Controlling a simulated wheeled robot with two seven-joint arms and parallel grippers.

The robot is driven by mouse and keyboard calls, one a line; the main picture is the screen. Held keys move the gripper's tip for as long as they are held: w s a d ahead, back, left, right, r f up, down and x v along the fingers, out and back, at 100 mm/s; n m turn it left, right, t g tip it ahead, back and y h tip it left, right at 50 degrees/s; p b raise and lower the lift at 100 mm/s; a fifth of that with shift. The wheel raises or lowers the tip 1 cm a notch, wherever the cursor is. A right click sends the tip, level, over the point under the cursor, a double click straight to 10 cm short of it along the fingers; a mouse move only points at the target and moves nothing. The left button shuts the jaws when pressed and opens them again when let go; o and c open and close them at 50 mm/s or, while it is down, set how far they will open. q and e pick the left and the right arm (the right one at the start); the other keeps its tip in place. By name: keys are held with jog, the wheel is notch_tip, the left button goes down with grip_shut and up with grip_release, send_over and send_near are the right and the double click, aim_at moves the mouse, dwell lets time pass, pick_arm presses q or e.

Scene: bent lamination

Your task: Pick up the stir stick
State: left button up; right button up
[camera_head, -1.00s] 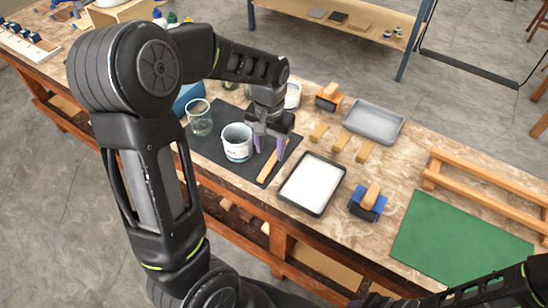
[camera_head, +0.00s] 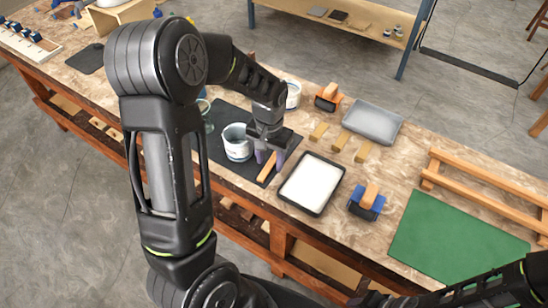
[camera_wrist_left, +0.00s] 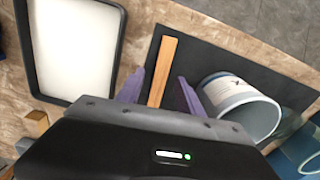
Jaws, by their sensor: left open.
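The stir stick (camera_head: 266,168) is a flat wooden strip lying on the dark mat (camera_head: 228,115), between the white can and the white tray. It also shows in the left wrist view (camera_wrist_left: 163,70), running between the fingers. My left gripper (camera_head: 269,160) is open, with purple fingertips on either side of the stick; in the wrist view (camera_wrist_left: 160,92) there is a gap between each finger and the stick. The part of the stick nearest the gripper body is hidden. My right gripper cannot be made out; only part of a dark arm shows at bottom right.
The white can (camera_head: 237,143) stands close left of the gripper. The black-rimmed white tray (camera_head: 311,184) lies to its right. Wooden blocks (camera_head: 341,141), a grey tray (camera_head: 372,122), a blue-and-wood tool (camera_head: 367,201) and a green mat (camera_head: 455,235) lie farther right.

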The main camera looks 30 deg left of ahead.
pick_arm(q)
jog(key=shift+c, duration=0.4)
grip_shut()
dwell(0.4)
